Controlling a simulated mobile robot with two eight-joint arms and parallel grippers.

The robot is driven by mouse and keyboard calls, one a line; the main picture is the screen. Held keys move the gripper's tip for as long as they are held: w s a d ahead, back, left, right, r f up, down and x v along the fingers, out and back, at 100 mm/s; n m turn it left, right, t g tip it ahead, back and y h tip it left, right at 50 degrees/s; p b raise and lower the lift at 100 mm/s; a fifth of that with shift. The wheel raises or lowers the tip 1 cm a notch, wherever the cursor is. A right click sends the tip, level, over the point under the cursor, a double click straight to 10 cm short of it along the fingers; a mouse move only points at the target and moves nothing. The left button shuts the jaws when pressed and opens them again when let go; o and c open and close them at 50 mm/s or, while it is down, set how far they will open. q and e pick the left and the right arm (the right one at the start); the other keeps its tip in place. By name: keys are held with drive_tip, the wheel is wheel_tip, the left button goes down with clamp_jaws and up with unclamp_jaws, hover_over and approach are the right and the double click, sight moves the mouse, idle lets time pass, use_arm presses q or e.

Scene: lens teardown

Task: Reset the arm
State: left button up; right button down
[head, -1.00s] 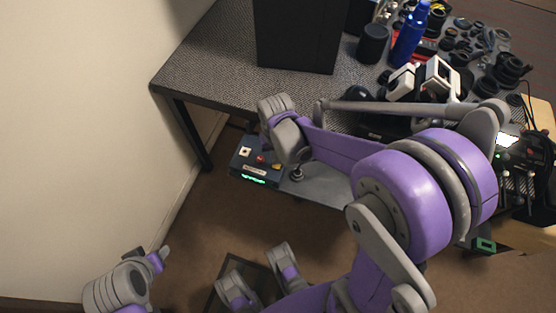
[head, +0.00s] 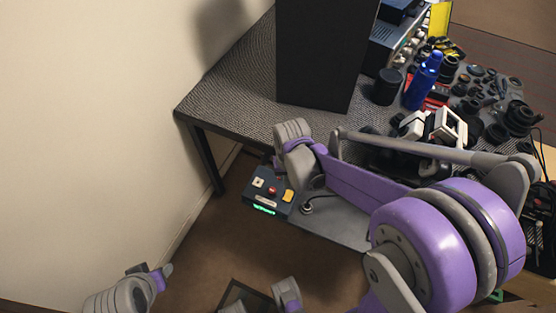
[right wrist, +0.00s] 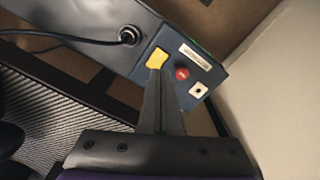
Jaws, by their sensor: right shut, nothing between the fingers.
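A dark blue control box (head: 270,194) sits below the table's front edge in the head view. Its panel carries a red button (right wrist: 182,73), a yellow switch (right wrist: 157,59), a white square with a dark centre (right wrist: 198,90) and a pale label. A green light glows on its front face. My right gripper (right wrist: 157,78) is shut and empty, its tips at the near edge of the yellow switch in the wrist view. I cannot tell whether they touch it. My left gripper's fingers are not visible.
A grey plate (head: 335,222) with a cable plug adjoins the box. The textured table (head: 232,106) holds a tall black panel (head: 322,55), a blue bottle (head: 423,80), a black cylinder (head: 386,86) and many lens parts. A pale wall (head: 90,130) stands at left. Brown floor lies below.

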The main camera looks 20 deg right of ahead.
drive_tip(key=s+a+r+n+t+p, duration=0.1)
drive_tip(key=s+r+n+t+p, duration=0.1)
drive_tip(key=s+r, duration=0.3)
drive_tip(key=s+a+r+n+t+p, duration=0.2)
drive_tip(key=s+r+t+p, duration=0.1)
drive_tip(key=r, duration=0.7)
drive_tip(key=shift+s+p, duration=0.85)
drive_tip(key=shift+p, duration=0.4)
drive_tip(key=shift+a, duration=0.1)
